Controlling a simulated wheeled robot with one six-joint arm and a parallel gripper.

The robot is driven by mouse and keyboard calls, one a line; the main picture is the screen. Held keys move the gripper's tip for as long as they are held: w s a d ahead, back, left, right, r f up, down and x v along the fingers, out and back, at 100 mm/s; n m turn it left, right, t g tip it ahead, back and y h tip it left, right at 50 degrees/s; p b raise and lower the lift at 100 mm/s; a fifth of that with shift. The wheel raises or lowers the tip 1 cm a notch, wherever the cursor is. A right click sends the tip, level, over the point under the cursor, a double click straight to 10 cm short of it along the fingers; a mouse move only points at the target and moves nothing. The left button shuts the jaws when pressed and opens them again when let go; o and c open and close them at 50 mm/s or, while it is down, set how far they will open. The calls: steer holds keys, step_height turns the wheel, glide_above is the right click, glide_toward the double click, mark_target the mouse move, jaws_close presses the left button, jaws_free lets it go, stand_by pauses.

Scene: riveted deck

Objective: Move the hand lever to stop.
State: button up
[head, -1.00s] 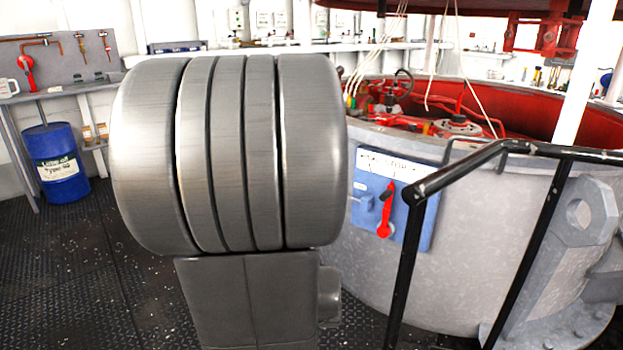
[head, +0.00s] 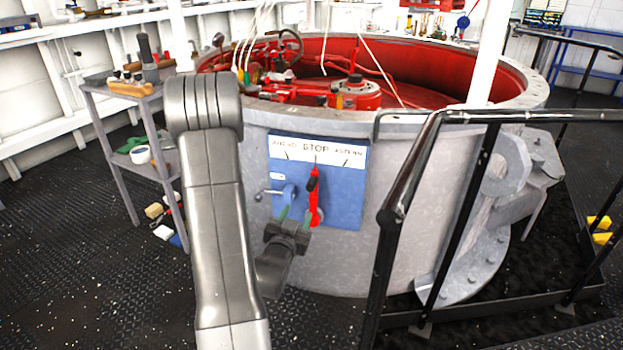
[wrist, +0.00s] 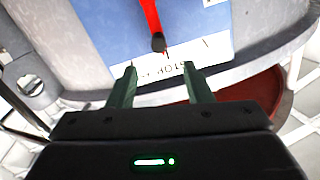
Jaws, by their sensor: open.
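The hand lever (head: 315,197) is red with a dark knob and stands near upright on a blue panel (head: 345,205). It points up close to the STOP mark on the white label strip (head: 317,150); I cannot tell whether it lines up exactly. My gripper (head: 295,214) is open, just below and left of the knob in the head view. In the wrist view, which is upside down, the lever (wrist: 150,15) lies beyond the gap between the open fingertips of my gripper (wrist: 160,72). Nothing is between the fingers, and I see no clear contact.
A black handrail (head: 400,200) stands close to the right of the panel. The round grey housing (head: 390,150) rises behind. A shelf cart (head: 125,125) stands at the left.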

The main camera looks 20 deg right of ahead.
mark_target(311, 187)
steer(key=shift+h, duration=0.4)
steer(key=x, duration=1.4)
steer(key=shift+d+b, duration=0.1)
steer(key=shift+b, duration=0.2)
steer(key=shift+r, duration=0.1)
jaws_close()
